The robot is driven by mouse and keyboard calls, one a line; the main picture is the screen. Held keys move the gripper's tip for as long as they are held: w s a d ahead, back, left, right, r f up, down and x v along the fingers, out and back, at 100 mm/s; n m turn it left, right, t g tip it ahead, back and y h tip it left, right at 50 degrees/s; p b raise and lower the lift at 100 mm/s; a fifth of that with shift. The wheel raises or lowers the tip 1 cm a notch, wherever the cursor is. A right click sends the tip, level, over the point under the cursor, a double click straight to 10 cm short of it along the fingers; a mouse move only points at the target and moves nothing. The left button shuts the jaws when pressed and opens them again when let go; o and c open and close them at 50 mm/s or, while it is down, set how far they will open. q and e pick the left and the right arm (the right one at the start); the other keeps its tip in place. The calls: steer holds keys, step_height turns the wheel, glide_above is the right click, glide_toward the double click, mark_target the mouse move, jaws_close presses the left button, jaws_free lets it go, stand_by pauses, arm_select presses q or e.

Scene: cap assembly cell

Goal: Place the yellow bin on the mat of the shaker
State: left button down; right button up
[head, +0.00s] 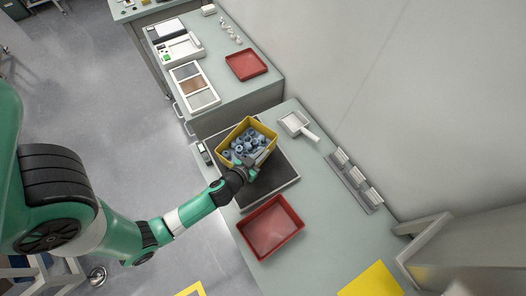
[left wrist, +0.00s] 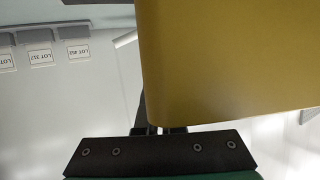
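The yellow bin (head: 262,127), filled with blue-grey caps, is over the upper part of the dark shaker mat (head: 270,180) in the head view. I cannot tell whether its base touches the mat. My left gripper (head: 248,165) is at the bin's near lower rim and seems shut on its wall. In the left wrist view the yellow wall (left wrist: 230,60) of the bin fills the upper right, right at the fingers (left wrist: 158,130); the bin hides part of them. My right gripper is not in view.
A red tray (head: 270,228) lies just below the shaker, and a white scoop (head: 297,124) lies up and right of it. Labelled lot holders (head: 352,180) stand along the wall side. Another red tray (head: 246,65) is on the far bench. A yellow patch (head: 372,282) is at the counter's lower end.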

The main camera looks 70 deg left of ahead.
arm_select(q)
steer(key=shift+f, duration=0.35)
steer(key=f+b, duration=0.1)
steer(key=a+f+b, duration=0.1)
steer(key=f+b, duration=0.1)
steer(key=shift+w, duration=0.2)
steer(key=shift+d+f, duration=0.2)
steer(key=shift+f, duration=0.05)
steer(key=shift+s+d+r, duration=0.1)
steer(key=c, duration=1)
jaws_free()
steer(key=shift+c, duration=0.2)
